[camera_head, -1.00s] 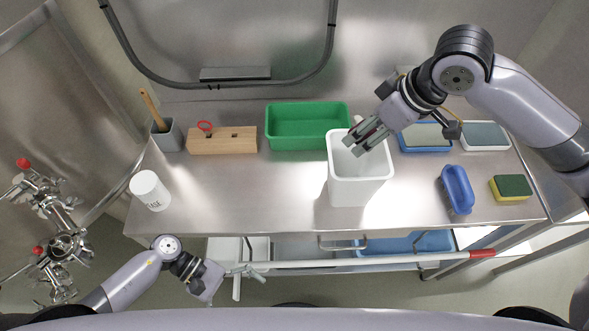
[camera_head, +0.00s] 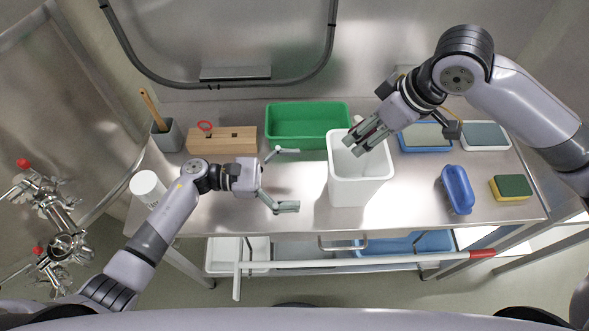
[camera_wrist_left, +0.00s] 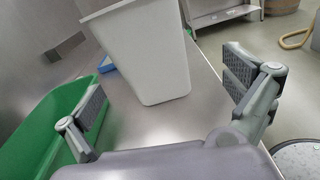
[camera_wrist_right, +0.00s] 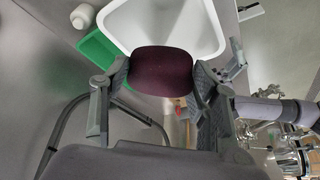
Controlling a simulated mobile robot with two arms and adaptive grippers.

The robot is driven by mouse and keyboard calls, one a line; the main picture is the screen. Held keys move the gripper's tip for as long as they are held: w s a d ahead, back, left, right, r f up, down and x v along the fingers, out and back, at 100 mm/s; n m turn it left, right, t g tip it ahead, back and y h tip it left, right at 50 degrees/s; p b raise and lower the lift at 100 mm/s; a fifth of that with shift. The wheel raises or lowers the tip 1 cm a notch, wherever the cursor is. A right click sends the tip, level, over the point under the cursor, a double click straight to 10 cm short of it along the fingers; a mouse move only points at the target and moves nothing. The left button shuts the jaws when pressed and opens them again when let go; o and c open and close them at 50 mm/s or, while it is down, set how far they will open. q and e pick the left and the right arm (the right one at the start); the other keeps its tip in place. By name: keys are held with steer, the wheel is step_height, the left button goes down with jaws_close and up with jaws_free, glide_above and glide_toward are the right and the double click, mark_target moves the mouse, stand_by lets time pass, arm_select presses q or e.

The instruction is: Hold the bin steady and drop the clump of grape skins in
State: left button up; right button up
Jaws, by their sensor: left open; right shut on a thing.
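The white bin (camera_head: 358,190) stands upright on the steel table, and it also shows ahead in the left wrist view (camera_wrist_left: 145,55). My left gripper (camera_head: 284,179) is open and empty, to the left of the bin, with its fingers spread toward it and apart from it. My right gripper (camera_head: 353,146) is above the bin's opening. In the right wrist view it is shut on the dark purple clump of grape skins (camera_wrist_right: 162,72), with the bin's white rim (camera_wrist_right: 112,12) beyond. The clump is hard to make out in the head view.
A green tray (camera_head: 308,143) stands behind the bin, and a wooden block (camera_head: 222,146) is at the back left. A white canister (camera_head: 145,184) is partly behind my left arm.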

arm_select(q)
steer(key=shift+n+t, duration=0.5)
steer(key=shift+n, duration=0.3)
steer(key=d, duration=0.4)
steer(key=w+d, duration=0.1)
steer(key=d, duration=0.3)
steer(key=w+d, duration=0.1)
steer(key=d, duration=0.2)
steer(key=shift+d+r, duration=0.15)
steer(key=shift+d, duration=0.25)
steer(key=shift+c, duration=0.4)
steer(key=c, duration=0.8)
steer(key=o, duration=0.9)
steer(key=shift+c, duration=0.5)
steer(key=c, duration=0.4)
